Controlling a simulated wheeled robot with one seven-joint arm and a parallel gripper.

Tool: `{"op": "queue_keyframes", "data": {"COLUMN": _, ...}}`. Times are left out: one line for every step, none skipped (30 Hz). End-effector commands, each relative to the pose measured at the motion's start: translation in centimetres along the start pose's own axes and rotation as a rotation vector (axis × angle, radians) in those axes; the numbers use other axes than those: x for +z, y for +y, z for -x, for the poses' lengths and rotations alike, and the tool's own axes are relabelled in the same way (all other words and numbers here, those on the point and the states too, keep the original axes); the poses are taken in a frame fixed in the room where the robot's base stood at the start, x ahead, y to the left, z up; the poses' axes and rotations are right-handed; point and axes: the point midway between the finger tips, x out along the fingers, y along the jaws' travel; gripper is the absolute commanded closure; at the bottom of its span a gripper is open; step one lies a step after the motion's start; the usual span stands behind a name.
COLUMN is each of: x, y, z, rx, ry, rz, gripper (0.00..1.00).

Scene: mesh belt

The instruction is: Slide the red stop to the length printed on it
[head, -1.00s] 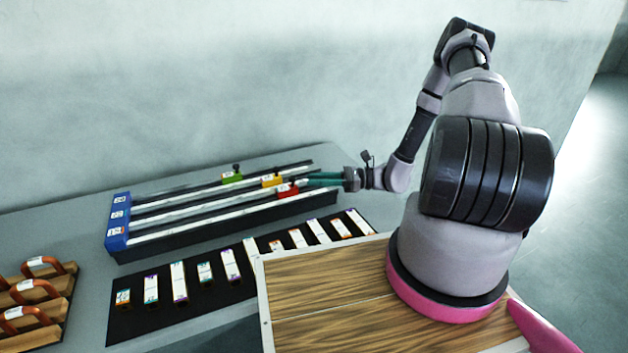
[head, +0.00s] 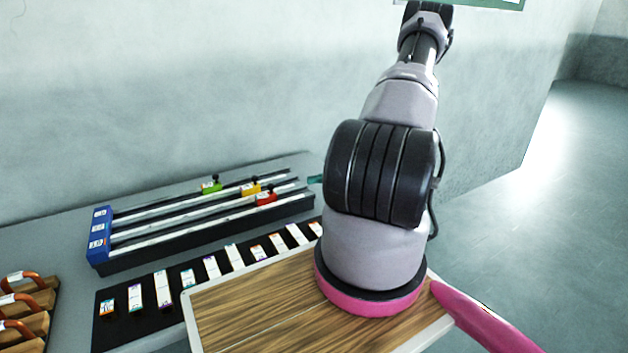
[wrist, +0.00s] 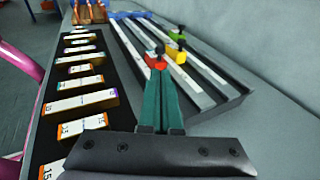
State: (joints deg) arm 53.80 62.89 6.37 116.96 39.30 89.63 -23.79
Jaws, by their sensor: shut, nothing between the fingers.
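The red stop (head: 266,198) sits on the front rail (head: 205,222) of a three-rail fixture, toward its right end. In the wrist view the red stop (wrist: 156,61) has a black knob and lies just beyond the fingertips. My gripper (wrist: 158,78) has its teal fingers together with nothing between them. In the head view only a teal bit of my gripper (head: 315,179) shows, right of the stop with a gap; my arm hides the rest. The number on the red stop is too small to read.
A yellow stop (head: 250,189) and a green stop (head: 211,186) sit on the other rails. A blue end block (head: 99,236) closes the left end. A black tray (head: 120,325) of labelled blocks lies in front. Orange-handled wooden pieces (head: 38,300) stand at left.

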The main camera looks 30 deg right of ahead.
Motion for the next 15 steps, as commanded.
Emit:
{"op": "queue_keyframes", "data": {"x": 0.0, "y": 0.1, "z": -1.3, "rx": 0.005, "ry": -0.002, "rz": -0.001, "gripper": 1.0}}
{"op": "queue_keyframes", "data": {"x": 0.0, "y": 0.1, "z": -2.0, "rx": 0.005, "ry": -0.002, "rz": -0.001, "gripper": 1.0}}
{"op": "queue_keyframes", "data": {"x": 0.0, "y": 0.1, "z": -2.9, "rx": 0.005, "ry": -0.002, "rz": -0.001, "gripper": 1.0}}
{"op": "queue_keyframes", "data": {"x": 0.0, "y": 0.1, "z": -3.5, "rx": 0.006, "ry": -0.001, "rz": -0.001, "gripper": 1.0}}
{"op": "queue_keyframes", "data": {"x": 0.0, "y": 0.1, "z": -4.2, "rx": 0.004, "ry": -0.001, "rz": -0.002, "gripper": 1.0}}
{"op": "queue_keyframes", "data": {"x": 0.0, "y": 0.1, "z": -5.0, "rx": 0.005, "ry": -0.001, "rz": -0.001, "gripper": 1.0}}
{"op": "queue_keyframes", "data": {"x": 0.0, "y": 0.1, "z": -5.6, "rx": 0.005, "ry": -0.001, "rz": -0.001, "gripper": 1.0}}
{"op": "queue_keyframes", "data": {"x": 0.0, "y": 0.1, "z": -6.2, "rx": 0.004, "ry": -0.001, "rz": -0.001, "gripper": 1.0}}
{"op": "queue_keyframes", "data": {"x": 0.0, "y": 0.1, "z": -6.9, "rx": 0.005, "ry": -0.002, "rz": -0.001, "gripper": 1.0}}
{"op": "queue_keyframes", "data": {"x": 0.0, "y": 0.1, "z": -7.4, "rx": 0.004, "ry": -0.001, "rz": 0.0, "gripper": 1.0}}
{"op": "queue_keyframes", "data": {"x": 0.0, "y": 0.1, "z": -7.8, "rx": 0.003, "ry": -0.001, "rz": 0.0, "gripper": 1.0}}
{"op": "queue_keyframes", "data": {"x": 0.0, "y": 0.1, "z": -8.3, "rx": 0.004, "ry": 0.0, "rz": 0.0, "gripper": 1.0}}
{"op": "queue_keyframes", "data": {"x": 0.0, "y": 0.1, "z": -8.7, "rx": 0.003, "ry": 0.0, "rz": 0.0, "gripper": 1.0}}
{"op": "queue_keyframes", "data": {"x": 0.0, "y": 0.1, "z": -9.0, "rx": 0.003, "ry": 0.0, "rz": 0.0, "gripper": 1.0}}
{"op": "queue_keyframes", "data": {"x": 0.0, "y": 0.1, "z": -9.4, "rx": 0.003, "ry": -0.001, "rz": 0.0, "gripper": 1.0}}
